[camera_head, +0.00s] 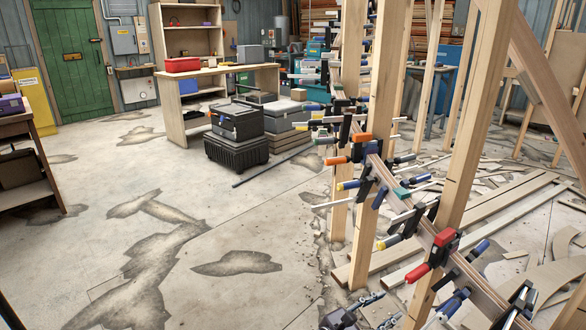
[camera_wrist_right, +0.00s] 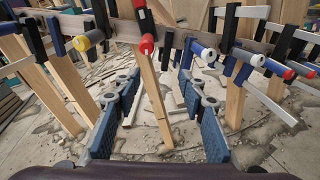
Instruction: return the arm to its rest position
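My right gripper (camera_head: 362,311) shows at the bottom edge of the head view, partly cut off, in front of the clamped curved stringer. In the right wrist view its two blue-padded fingers (camera_wrist_right: 158,88) stand wide apart with nothing between them. The curved stringer (camera_head: 400,205) is a long laminated strip running past wooden posts, lined with several bar clamps. A clamp with a red handle and red pad (camera_head: 432,255) sits near the gripper; a red handle (camera_wrist_right: 146,44) shows beyond the fingertips in the wrist view. My left gripper is not in view.
Wooden posts (camera_head: 470,130) and projecting clamp bars crowd the right side. Planks and offcuts (camera_head: 500,205) lie on the floor behind. Black cases (camera_head: 237,135) stand near a workbench (camera_head: 178,100). The stained concrete floor (camera_head: 240,215) at left centre is clear.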

